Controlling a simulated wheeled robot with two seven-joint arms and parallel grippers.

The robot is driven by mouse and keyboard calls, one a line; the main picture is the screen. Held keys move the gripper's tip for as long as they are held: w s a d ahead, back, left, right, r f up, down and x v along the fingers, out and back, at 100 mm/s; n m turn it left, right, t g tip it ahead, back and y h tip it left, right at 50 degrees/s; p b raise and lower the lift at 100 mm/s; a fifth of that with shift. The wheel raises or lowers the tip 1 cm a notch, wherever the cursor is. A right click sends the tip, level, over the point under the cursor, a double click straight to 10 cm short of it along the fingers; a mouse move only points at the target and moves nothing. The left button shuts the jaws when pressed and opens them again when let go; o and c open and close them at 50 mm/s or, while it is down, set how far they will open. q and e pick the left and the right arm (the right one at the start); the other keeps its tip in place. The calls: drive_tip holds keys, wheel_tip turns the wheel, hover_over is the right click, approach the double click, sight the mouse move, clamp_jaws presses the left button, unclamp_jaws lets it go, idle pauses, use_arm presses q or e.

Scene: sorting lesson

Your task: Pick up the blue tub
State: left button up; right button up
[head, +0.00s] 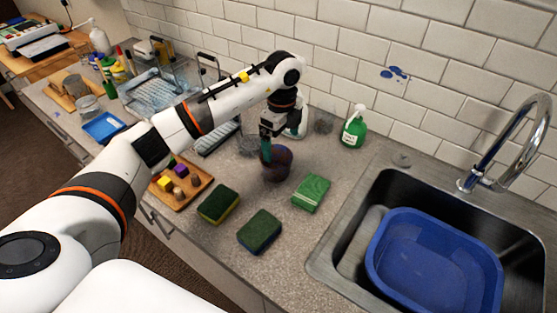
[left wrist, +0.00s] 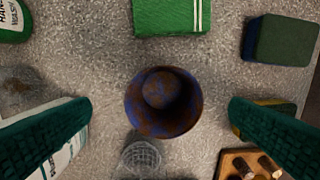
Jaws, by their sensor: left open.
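A small round blue tub (head: 276,163), blotched with rust brown, stands upright on the grey counter. In the left wrist view the tub (left wrist: 135,105) is seen from above, with a rounded lump or raised middle inside it. My left gripper (head: 266,148) points down over the tub and hides part of its rim in the head view. Its two dark green fingers are open, one to each side of the tub in the left wrist view, with gaps between. My right gripper is not in view.
A green pack (head: 311,193), two sponges (head: 219,204) (head: 260,231) and a wooden tray of blocks (head: 182,197) lie nearby. A green soap bottle (head: 354,130) stands by the wall. A clear glass (left wrist: 141,158) is close to the tub. A large blue basin (head: 433,250) sits in the sink.

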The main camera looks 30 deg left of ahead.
sight(276, 162)
use_arm(q)
wheel_tip(276, 162, down, 3)
drive_tip(key=shift+s+a+f+p, duration=0.1)
drive_tip(key=shift+s+f+p, duration=0.1)
drive_tip(key=shift+p, duration=0.2)
drive_tip(key=shift+w+a+f+p, duration=0.15)
drive_tip(key=shift+f+p, duration=0.25)
drive_tip(key=shift+f, duration=0.2)
drive_tip(key=f, duration=0.1)
drive_tip(key=a+f+p, duration=0.1)
drive_tip(key=f, duration=0.1)
drive_tip(key=shift+f+p, duration=0.25)
drive_tip(key=shift+p, duration=0.05)
drive_tip(key=shift+f, duration=0.5)
drive_tip(key=c, duration=0.9)
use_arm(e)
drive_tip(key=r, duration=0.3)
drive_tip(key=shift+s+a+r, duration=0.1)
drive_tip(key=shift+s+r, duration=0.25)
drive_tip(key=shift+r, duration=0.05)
